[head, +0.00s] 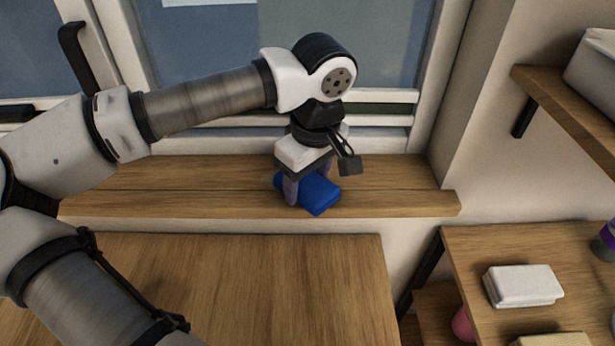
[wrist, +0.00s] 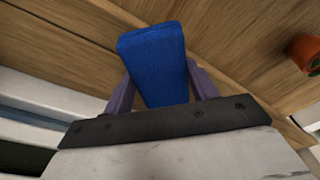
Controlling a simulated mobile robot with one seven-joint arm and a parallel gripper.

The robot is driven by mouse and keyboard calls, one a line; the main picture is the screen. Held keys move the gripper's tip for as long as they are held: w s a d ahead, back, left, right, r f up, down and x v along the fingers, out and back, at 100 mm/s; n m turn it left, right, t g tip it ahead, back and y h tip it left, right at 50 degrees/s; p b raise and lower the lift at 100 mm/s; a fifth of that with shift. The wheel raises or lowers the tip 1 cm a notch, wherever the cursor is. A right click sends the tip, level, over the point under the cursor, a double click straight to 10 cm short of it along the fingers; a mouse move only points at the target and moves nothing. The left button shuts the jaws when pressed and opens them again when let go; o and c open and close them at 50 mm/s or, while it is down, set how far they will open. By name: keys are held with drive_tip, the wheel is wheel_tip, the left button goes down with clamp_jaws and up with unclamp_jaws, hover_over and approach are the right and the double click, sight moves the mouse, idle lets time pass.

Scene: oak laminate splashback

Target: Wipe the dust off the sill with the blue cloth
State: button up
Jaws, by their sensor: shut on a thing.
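The blue cloth (head: 318,194) is a folded block at the right-hand part of the wooden sill (head: 395,200). My gripper (head: 307,190) points down over the sill and is shut on the cloth. In the wrist view the cloth (wrist: 155,60) sits between the two purple fingers of my gripper (wrist: 160,90). The cloth appears to rest on the sill, though its underside is hidden. I cannot make out any dust on the visible parts of the sill (wrist: 50,50).
The window frame (head: 385,120) stands right behind the sill. A wooden tabletop (head: 230,290) lies in front, lower down. At the right are a shelf (head: 560,105) and a lower surface with a white block (head: 523,285). The wrist view shows an orange pot (wrist: 304,50).

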drive_tip(key=shift+f+b, duration=0.55)
drive_tip(key=shift+f, duration=0.1)
